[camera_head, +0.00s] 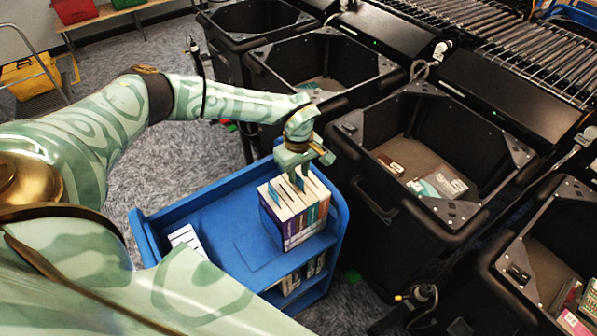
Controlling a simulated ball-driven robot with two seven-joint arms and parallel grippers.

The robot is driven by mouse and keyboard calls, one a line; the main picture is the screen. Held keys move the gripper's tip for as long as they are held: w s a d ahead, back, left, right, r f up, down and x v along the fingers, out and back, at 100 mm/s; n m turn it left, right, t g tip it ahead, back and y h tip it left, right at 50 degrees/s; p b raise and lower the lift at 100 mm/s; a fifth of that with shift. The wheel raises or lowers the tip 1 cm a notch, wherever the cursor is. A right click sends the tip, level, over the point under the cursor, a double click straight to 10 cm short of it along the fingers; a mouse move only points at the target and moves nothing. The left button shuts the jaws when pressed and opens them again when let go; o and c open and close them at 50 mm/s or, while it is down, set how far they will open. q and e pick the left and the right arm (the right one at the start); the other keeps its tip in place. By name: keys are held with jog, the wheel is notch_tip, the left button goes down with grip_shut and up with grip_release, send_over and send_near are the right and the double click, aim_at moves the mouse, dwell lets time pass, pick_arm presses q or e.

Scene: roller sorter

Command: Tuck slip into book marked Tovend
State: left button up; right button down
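Several upright books (289,220) stand in a row at the right end of the blue cart's top shelf (215,222). Their covers show purple, teal and brown, with white page edges upward. My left gripper (303,168) is right above the row, pointing down. Its fingers are small and partly hidden, so I cannot tell whether they are open or hold a slip. White slips or cards with dark print (187,238) lie at the left end of the shelf. The titles are too small to read, so I cannot pick out the book marked Tovend. My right gripper is not in view.
Black bins with books inside (424,229) line the right side, close to the cart. More books (296,277) sit on the cart's lower shelf. A roller conveyor (490,38) runs behind the bins. The middle of the cart top is clear.

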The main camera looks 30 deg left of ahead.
pick_arm(q)
notch_tip(320, 180, up, 25)
jog(key=p, duration=1)
jog(key=shift+f, duration=0.1)
